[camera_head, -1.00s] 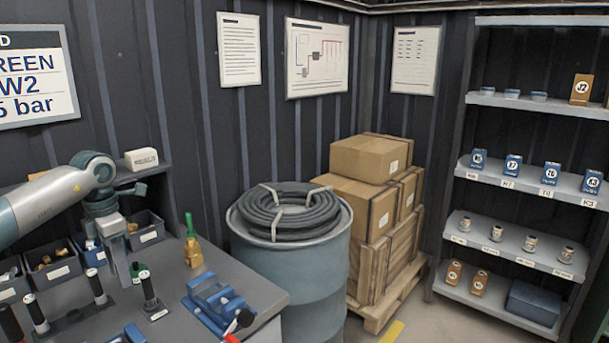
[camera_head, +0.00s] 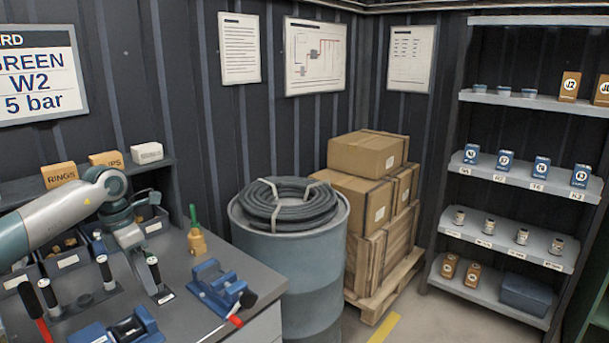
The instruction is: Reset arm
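My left arm (camera_head: 62,213) comes in from the left over the workbench (camera_head: 175,240). No held object shows. My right arm and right gripper are not in view.
A blue vise-like fixture (camera_head: 220,287) with a red lever and a brass piece with a green handle (camera_head: 196,232) stand right of the gripper. Parts bins (camera_head: 66,262) line the bench back. A drum (camera_head: 290,262) with a coiled hose stands beyond the bench.

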